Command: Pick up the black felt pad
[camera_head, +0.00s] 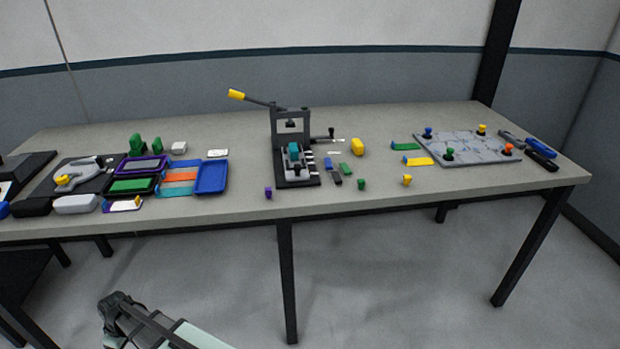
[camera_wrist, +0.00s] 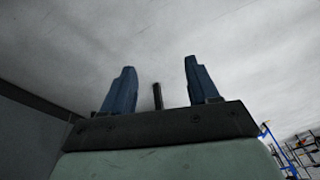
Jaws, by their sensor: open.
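A small dark flat piece (camera_head: 336,178) lies on the table just right of the press base, beside a blue piece and a green piece. It may be the black felt pad, but it is too small to be sure. My gripper (camera_wrist: 159,65) is open and empty in the wrist view, its two blue fingers apart against a plain pale surface. The pad does not show in that view. In the head view part of my arm is at the lower left, in front of and below the table edge, well away from the dark piece.
A lever press (camera_head: 291,125) stands mid-table. A blue tray (camera_head: 211,177) and coloured strips lie to its left. A grey board (camera_head: 464,148) with coloured knobs is at right, beside dark and blue tools (camera_head: 541,161).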

